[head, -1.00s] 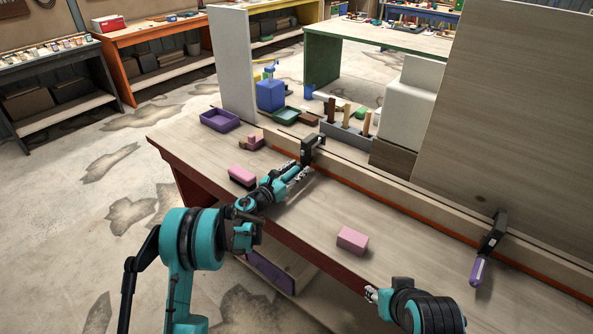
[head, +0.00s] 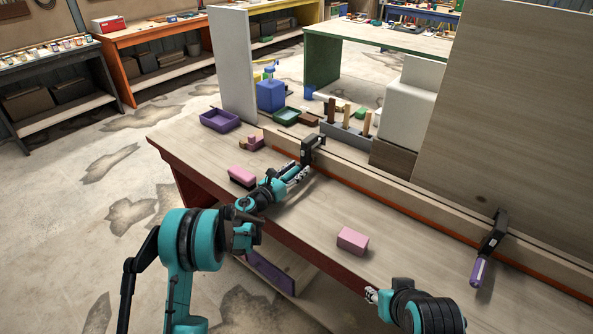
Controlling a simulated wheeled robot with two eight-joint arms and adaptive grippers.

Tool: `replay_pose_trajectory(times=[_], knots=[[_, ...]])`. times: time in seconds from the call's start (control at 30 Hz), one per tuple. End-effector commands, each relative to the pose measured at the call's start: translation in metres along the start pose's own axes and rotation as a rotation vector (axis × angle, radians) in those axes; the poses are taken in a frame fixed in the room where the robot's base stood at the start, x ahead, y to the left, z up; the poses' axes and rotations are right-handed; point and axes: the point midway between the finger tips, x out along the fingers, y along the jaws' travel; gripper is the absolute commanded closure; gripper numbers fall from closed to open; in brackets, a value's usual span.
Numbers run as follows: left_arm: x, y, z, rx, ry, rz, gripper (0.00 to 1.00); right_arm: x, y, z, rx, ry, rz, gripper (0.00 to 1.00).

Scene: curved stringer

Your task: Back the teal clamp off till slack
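A dark clamp (head: 313,149) grips the long wooden strip on the bench, left of centre. No teal handle shows clearly on it; my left gripper covers that part. My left gripper (head: 297,176) reaches in from the left, its two metal fingers at the near side of this clamp. I cannot tell whether they close on the handle. A second dark clamp (head: 495,233) with a purple handle (head: 479,270) sits further right on the strip. My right gripper (head: 371,294) is at the bench's front edge, mostly hidden by its own wrist, far from both clamps.
A pink block (head: 352,240) lies on the bench between the arms. A pink-and-black block (head: 242,176) and a purple tray (head: 220,120) lie to the left. A grey tool holder (head: 345,135) and a tall wooden panel (head: 508,120) stand behind the strip. The bench's front right is clear.

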Motion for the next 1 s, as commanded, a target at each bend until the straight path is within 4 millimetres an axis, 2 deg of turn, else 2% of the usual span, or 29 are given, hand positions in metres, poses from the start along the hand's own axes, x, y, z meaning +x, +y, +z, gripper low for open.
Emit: replay_pose_trajectory(times=[0.17,0.27,0.7,0.83,1.0], knots=[[-0.002,0.000,0.000,0.000,0.000,0.000,0.55,0.000,0.000,0.000,0.000,0.000,0.000,0.60],[-0.012,0.001,0.000,0.000,0.000,0.002,0.55,0.000,0.000,0.000,0.000,0.000,0.000,0.60],[-0.100,0.001,0.000,0.000,0.000,0.003,0.55,0.000,0.000,0.000,0.000,0.000,0.000,0.60],[-0.114,0.001,0.000,0.000,0.000,0.001,0.55,0.000,0.000,0.000,0.000,0.000,0.000,0.60],[-0.120,0.000,0.000,0.000,0.000,0.000,0.55,0.000,0.000,0.000,0.000,0.000,0.000,0.60]])
